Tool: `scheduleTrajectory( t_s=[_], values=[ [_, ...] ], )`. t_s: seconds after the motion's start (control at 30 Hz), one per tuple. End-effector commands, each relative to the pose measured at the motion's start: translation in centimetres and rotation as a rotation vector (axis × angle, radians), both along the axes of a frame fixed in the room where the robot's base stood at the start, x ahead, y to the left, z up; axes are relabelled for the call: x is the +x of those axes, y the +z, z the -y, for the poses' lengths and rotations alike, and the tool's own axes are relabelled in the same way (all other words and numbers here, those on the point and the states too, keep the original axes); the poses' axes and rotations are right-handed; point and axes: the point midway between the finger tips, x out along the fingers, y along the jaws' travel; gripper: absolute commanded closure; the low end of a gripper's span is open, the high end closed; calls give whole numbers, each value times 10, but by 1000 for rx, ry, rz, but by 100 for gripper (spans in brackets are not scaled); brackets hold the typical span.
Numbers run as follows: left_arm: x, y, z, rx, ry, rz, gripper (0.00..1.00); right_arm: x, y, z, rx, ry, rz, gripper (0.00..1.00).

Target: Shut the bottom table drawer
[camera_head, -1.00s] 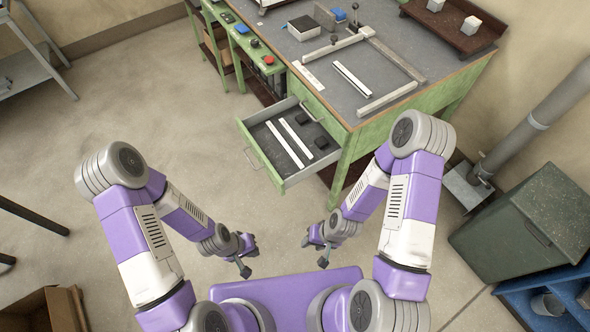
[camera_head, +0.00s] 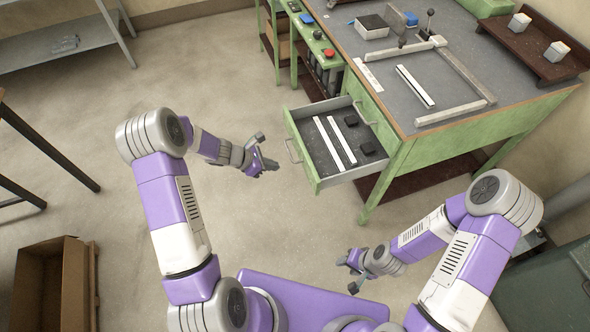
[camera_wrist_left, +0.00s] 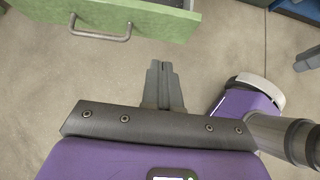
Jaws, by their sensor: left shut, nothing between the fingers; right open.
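The bottom drawer (camera_head: 302,150) stands pulled out of the green bench, its front facing left. It holds two white strips (camera_head: 334,143) and several dark blocks (camera_head: 351,121). Its handle (camera_head: 292,151) is a grey bar, also seen in the left wrist view (camera_wrist_left: 101,36) on the green front (camera_wrist_left: 125,14). My left gripper (camera_head: 268,165) is left of the drawer front, apart from the handle. Its fingers (camera_wrist_left: 164,82) are shut and empty, below and right of the handle in the wrist view. My right gripper (camera_head: 350,272) is open and empty over the floor, below the drawer in the picture.
The grey bench top (camera_head: 440,65) carries a frame of pale bars (camera_head: 466,72) and a brown rack (camera_head: 530,48). A green side table with buttons (camera_head: 318,34) stands beyond the drawer. A cardboard box (camera_head: 58,285) is at lower left. Floor left of the drawer is clear.

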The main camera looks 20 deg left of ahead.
Motion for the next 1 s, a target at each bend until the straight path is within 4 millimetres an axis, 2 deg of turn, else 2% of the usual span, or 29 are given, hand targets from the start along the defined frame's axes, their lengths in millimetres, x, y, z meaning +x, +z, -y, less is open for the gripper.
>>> scheduleTrajectory(
  t_s=[0.17, 0.53, 0.73, 1.0],
  values=[
    [9, -16, 13, -7, 4, -2, 100, 0, -7, 0, 0, 0, 1, 52],
    [40, -73, 60, -5, 1, -1, 100, 0, -28, 0, 0, 0, 0, 52],
    [56, -69, 83, -3, 1, 1, 100, 0, -30, 0, 0, 0, 0, 52],
    [62, -68, 91, -3, 4, 1, 100, 0, -30, 0, 0, 0, 0, 52]
  ],
)
